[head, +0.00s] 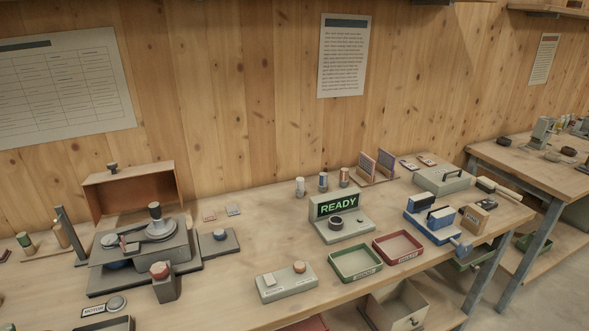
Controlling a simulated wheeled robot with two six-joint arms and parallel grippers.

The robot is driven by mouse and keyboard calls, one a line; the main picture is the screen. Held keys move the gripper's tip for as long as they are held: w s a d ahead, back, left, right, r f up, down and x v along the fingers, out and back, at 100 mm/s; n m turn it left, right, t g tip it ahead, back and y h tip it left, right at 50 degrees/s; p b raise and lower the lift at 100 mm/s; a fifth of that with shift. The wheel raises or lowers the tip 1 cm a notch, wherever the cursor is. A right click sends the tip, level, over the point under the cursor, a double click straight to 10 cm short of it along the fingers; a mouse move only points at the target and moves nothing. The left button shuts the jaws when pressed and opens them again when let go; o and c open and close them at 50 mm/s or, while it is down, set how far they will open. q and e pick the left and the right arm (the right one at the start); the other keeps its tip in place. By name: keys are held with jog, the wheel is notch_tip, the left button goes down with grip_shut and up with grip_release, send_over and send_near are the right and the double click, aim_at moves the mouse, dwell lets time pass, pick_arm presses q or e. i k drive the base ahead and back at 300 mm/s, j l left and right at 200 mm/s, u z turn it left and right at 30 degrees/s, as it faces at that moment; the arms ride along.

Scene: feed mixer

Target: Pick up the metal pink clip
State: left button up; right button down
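I cannot make out the metal pink clip for certain at this size. A small flat pinkish piece (209,216) lies on the workbench (245,262) behind the mixer-like machine (150,240), with a similar greyish piece (233,210) to its right. Two more small reddish flat pieces lie at the back right of the bench, one at the left (408,164) and one at the right (426,160). Neither of my grippers shows in the head view.
A display box reading READY (340,218) stands mid-bench. In front are a green tray (356,275), a red tray (398,258) and a switch box (286,282). A blue device (432,220) stands at the right.

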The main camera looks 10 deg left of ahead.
aim_at(134, 248)
jog(key=u, duration=1.3)
